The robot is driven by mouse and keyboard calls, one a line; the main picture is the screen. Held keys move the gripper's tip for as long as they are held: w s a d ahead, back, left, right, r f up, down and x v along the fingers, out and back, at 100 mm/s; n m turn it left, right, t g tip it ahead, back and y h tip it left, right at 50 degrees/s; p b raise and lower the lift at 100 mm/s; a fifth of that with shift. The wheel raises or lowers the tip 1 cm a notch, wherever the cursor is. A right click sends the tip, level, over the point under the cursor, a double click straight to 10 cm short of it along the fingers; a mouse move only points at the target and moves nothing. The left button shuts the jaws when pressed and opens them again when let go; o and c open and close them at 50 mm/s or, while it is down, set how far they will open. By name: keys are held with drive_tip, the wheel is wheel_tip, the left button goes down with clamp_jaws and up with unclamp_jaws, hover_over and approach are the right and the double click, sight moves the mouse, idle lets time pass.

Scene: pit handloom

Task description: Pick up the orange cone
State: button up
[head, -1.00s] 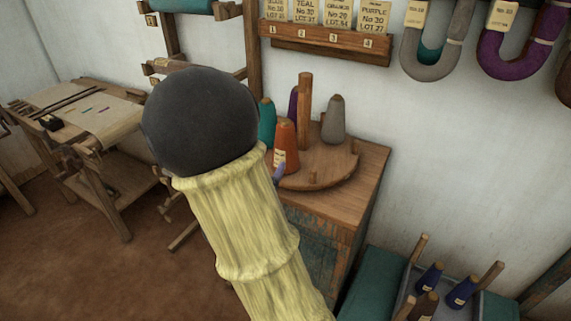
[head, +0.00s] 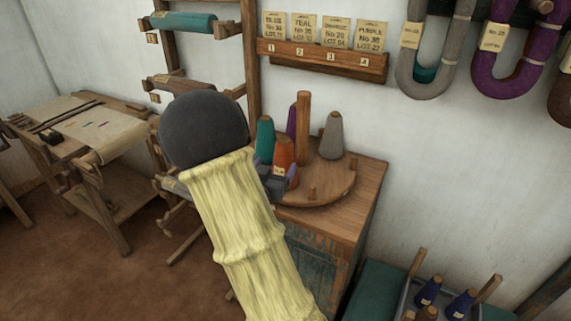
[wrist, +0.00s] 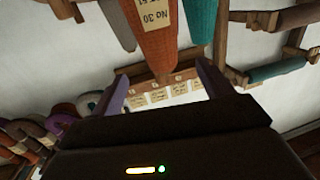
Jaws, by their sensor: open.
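The orange cone (head: 283,152) stands upright on a round wooden turntable (head: 335,184) on the cabinet. A teal cone (head: 265,137) is close on its left, a purple cone (head: 291,122) is behind it and a grey cone (head: 333,136) is to the right. My gripper (head: 277,176) is open at the near side of the orange cone, partly hidden by my arm. In the wrist view, which looks upside down, the orange cone (wrist: 155,28) with its paper label lines up between the open fingers (wrist: 162,82). I see no finger clearly touching it.
A card rack (head: 322,60) and yarn hanks (head: 427,50) hang on the wall. A loom (head: 95,135) stands left. A crate of cones (head: 445,300) is lower right.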

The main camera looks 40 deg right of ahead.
sight(281, 155)
drive_tip(key=x, duration=0.4)
drive_tip(key=shift+w+p, duration=0.3)
drive_tip(key=shift+p, duration=0.05)
drive_tip(key=shift+s, duration=0.1)
drive_tip(key=shift+d, duration=0.15)
drive_tip(key=shift+d, duration=0.3)
drive_tip(key=p+x, duration=0.1)
drive_tip(key=x, duration=0.3)
drive_tip(key=shift+w+d+f+p, duration=0.15)
drive_tip(key=shift+w+d+p, duration=0.1)
drive_tip(key=shift+p, duration=0.15)
drive_tip(key=shift+a, duration=0.1)
drive_tip(key=c, duration=1.5)
